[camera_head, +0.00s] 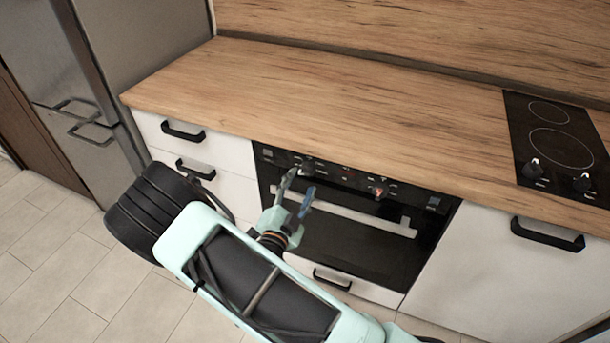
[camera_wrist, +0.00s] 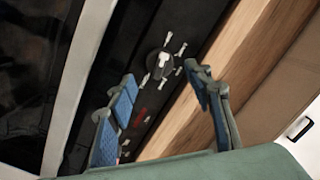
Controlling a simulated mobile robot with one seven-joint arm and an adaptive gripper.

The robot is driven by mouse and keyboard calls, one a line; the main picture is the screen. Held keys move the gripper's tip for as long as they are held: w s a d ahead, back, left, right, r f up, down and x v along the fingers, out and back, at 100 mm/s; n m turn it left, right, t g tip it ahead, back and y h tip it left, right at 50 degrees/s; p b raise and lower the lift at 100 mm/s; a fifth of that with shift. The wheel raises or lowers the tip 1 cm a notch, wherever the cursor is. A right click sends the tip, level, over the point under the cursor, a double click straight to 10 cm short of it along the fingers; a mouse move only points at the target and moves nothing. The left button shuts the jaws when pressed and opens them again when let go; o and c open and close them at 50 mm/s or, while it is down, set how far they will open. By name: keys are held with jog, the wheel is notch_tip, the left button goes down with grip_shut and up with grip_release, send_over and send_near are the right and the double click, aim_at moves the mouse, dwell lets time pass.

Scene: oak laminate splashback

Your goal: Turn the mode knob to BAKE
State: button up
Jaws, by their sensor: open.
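The oven's black control panel (camera_head: 340,175) runs under the front edge of the worktop. The knob nearest my gripper shows in the head view (camera_head: 308,168) and as a round dark knob with a pale mark in the wrist view (camera_wrist: 160,64). White marks surround it, too small to read. A second knob (camera_head: 380,192) is farther right on the panel. My gripper (camera_head: 298,188) is open and empty in front of the left knob. In the wrist view its fingertips (camera_wrist: 160,78) appear on either side of the knob, which looks just beyond them. I cannot see contact.
The oven door has a long pale handle (camera_head: 345,212) below the panel. White drawers with black handles (camera_head: 183,131) stand left of the oven. A wooden worktop (camera_head: 330,105) overhangs the panel. A black hob (camera_head: 555,145) with two knobs is at the right.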

aim_at(305, 175)
jog(key=shift+x, duration=2.3)
jog(key=shift+c, duration=0.2)
jog(key=c, duration=1.1)
